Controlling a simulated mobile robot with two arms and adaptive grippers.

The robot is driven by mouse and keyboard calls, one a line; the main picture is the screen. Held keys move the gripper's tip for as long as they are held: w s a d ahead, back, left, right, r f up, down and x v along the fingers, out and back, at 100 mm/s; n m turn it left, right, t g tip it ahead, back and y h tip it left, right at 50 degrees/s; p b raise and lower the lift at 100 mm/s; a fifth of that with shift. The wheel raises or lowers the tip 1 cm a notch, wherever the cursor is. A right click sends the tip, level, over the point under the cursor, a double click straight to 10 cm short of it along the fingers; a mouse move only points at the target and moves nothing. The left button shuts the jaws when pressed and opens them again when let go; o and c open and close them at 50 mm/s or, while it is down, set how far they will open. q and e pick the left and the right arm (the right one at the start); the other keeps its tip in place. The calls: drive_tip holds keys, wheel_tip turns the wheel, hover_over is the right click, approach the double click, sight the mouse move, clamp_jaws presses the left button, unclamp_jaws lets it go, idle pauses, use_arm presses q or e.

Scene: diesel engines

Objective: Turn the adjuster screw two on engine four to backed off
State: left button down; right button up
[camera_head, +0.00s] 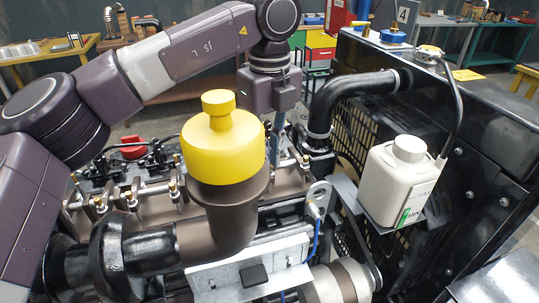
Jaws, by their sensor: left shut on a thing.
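Engine four fills the middle of the camera_head view, with a row of brass-topped adjuster screws along its brown rocker area. Brass screws show at the left (131,199), in the middle (174,188) and at the right (305,161). I cannot tell which one is screw two. My left gripper (275,136) points down behind the yellow cap (221,140), over the far side of the rocker row. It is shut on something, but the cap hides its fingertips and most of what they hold. My right gripper is not in view.
The yellow cap stands on a thick brown pipe (225,225) in front of the rocker row. A white bottle (398,180) and a black hose (350,95) stand at the right, by the black radiator housing (490,140). Benches line the back. A sign marked 4 (403,14) stands behind.

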use_arm(q)
drive_tip(key=c, duration=2)
unclamp_jaws()
drive_tip(key=shift+c, duration=0.2)
wheel_tip(320, 180, up, 12)
